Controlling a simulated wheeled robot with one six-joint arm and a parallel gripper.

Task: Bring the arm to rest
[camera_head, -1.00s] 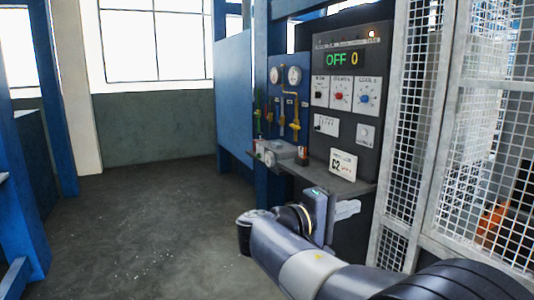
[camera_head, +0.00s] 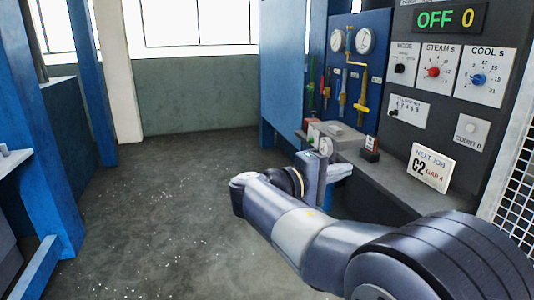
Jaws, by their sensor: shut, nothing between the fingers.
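My arm reaches in from the lower right and bends at its wrist over the floor, in front of the control panel's shelf. My gripper (camera_head: 340,171) is at the end of the wrist, pointing right toward the front of the shelf. Its jaws are shut with nothing seen between them. Part of the gripper is hidden behind the wrist. I cannot tell from this view how much space lies between the gripper and the shelf edge.
The control panel (camera_head: 440,75) reads OFF 0 above several knobs. Its shelf (camera_head: 385,180) holds a "C2" card (camera_head: 430,167) and a small dark block (camera_head: 371,149). Gauges (camera_head: 365,41) hang behind. Blue posts (camera_head: 92,85) stand left. The middle floor (camera_head: 170,200) is clear.

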